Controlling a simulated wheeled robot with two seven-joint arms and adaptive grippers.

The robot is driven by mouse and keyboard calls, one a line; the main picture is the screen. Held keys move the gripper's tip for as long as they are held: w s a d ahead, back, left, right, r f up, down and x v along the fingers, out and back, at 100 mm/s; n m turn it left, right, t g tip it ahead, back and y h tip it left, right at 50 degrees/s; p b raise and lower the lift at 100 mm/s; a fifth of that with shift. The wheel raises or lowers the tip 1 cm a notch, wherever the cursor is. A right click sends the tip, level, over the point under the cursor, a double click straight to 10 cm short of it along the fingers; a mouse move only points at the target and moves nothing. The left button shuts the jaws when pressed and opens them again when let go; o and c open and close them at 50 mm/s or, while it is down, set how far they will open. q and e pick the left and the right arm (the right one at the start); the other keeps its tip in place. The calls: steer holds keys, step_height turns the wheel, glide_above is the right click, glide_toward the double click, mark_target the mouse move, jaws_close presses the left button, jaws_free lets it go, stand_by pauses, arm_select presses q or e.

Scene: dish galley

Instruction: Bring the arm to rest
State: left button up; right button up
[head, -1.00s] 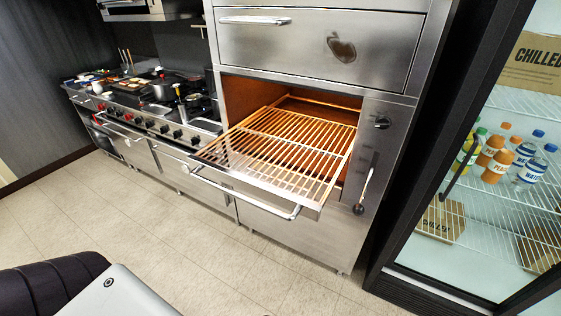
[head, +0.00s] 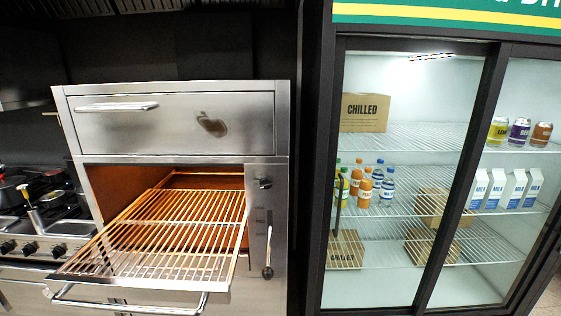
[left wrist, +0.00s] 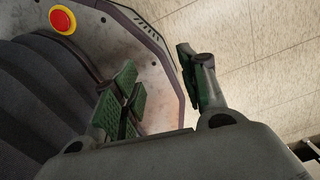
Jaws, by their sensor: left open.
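My left gripper (left wrist: 160,95) shows in the left wrist view, with its green-padded fingers apart and nothing between them. It hangs above the pale tiled floor, close to my own base with its red and yellow button. Neither of my grippers shows in the head view. My right gripper is in no view.
A steel oven (head: 180,125) stands ahead, its wire rack (head: 160,235) pulled out over a bar handle (head: 125,300). A glass-door fridge (head: 320,200) with bottles, cans, cartons and boxes is at right. A stove (head: 35,240) is at left. Tiled floor (left wrist: 255,85) is clear.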

arm_select(q)
steer(key=w+d+t, duration=0.1)
steer(key=w+d, duration=0.1)
steer(key=w, duration=1.1)
steer(key=shift+w+f+m+t, duration=0.3)
steer(key=shift+w+f, duration=0.05)
steer(key=shift+s, duration=0.15)
